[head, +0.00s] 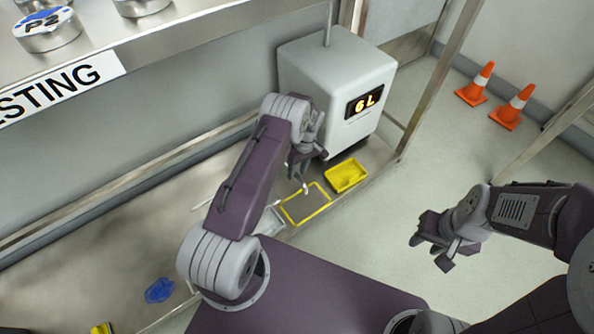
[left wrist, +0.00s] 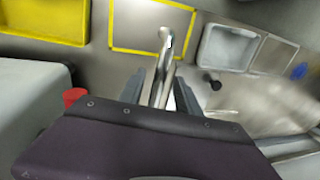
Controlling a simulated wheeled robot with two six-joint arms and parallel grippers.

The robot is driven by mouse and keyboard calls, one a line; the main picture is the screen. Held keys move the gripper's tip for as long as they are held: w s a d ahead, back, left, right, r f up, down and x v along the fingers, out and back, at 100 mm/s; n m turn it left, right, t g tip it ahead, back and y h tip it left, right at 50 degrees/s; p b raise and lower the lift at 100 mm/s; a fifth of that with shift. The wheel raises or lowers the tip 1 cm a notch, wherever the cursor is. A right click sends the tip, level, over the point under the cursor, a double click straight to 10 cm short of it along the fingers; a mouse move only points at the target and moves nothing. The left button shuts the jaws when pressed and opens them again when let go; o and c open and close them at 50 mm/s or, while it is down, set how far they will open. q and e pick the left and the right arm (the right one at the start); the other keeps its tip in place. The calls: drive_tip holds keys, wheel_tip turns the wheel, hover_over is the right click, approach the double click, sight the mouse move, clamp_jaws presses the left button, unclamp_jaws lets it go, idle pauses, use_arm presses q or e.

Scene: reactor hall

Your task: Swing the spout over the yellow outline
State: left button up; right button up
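The yellow outline (head: 287,218) is marked on the counter, left of a yellow tray; it also shows in the left wrist view (left wrist: 113,25). The spout (left wrist: 170,68) is a shiny metal tube whose end appears within the outline in the left wrist view. Its pale tip (head: 305,188) shows just below my left gripper in the head view. My left gripper (head: 305,170) has its fingers on either side of the spout, apparently with a gap. The spout's base is hidden. My right gripper (head: 436,250) is open and empty, away from the counter.
A grey machine (head: 322,75) with a lit display stands behind my left gripper. The yellow tray (head: 346,176) sits in front of it. A pale basin (left wrist: 228,47) is on the outline's other side. A blue item (head: 159,290) lies further left. Two orange cones (head: 477,83) stand on the floor.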

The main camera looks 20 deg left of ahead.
use_arm(q)
wheel_tip(320, 180, up, 8)
drive_tip(key=w+d+p, duration=0.1)
drive_tip(key=p, duration=0.3)
drive_tip(key=shift+w+r+p, duration=0.2)
drive_tip(key=shift+r+p, duration=0.05)
drive_tip(key=shift+p, duration=0.15)
